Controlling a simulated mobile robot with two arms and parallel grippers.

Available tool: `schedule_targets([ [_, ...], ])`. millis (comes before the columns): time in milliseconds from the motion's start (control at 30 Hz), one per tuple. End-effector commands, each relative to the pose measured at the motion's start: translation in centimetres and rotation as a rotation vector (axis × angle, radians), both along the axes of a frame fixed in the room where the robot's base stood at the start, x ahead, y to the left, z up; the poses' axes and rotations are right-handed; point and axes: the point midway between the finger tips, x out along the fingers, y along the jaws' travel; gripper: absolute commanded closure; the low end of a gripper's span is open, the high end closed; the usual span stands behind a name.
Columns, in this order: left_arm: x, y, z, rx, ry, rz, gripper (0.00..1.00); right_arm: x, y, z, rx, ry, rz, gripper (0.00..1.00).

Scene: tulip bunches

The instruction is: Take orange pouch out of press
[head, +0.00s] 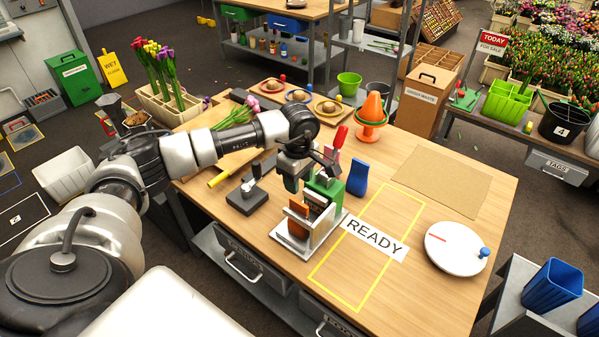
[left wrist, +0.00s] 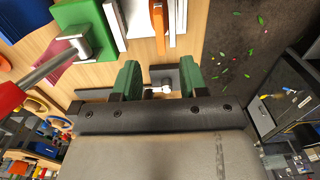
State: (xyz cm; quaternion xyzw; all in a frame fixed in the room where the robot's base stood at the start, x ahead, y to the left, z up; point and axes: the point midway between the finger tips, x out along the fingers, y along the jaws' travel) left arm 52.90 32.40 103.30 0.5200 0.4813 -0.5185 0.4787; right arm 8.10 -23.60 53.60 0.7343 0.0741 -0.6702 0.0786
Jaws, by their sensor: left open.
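The press (head: 297,246) stands near the table's front edge, with a pale base and upright plates, a green block (head: 327,188) and a red handle (head: 340,137). My left gripper (head: 292,182) is above and beside the press, close to the pouch. In the left wrist view the green fingers (left wrist: 160,82) are apart with nothing held. The orange pouch (left wrist: 158,22) shows ahead of them between pale plates. My right gripper is not in view.
A black stand (head: 247,196) is left of the press. A blue pouch (head: 357,178) stands behind it to the right. A yellow-outlined READY area (head: 350,272) lies clear to the right, near a white round dial (head: 452,250) and a tan mat (head: 440,180).

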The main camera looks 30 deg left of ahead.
Motion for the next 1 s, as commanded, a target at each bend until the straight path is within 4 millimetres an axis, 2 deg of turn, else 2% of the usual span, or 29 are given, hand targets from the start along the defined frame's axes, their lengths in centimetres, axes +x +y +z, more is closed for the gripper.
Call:
schedule_targets([
  [300,-0.1,-0.1,-5.6,-0.003,0.004,0.000,0.57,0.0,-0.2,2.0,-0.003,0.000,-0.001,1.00],
  [500,-0.1,-0.1,-8.0,-0.004,0.001,0.000,0.57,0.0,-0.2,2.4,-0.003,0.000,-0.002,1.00],
  [900,0.0,-0.1,-8.8,-0.004,-0.001,0.000,0.57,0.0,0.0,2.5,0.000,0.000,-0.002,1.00],
  [1000,0.0,-0.1,-8.8,-0.004,-0.001,0.000,0.73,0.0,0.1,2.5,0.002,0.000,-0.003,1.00],
])
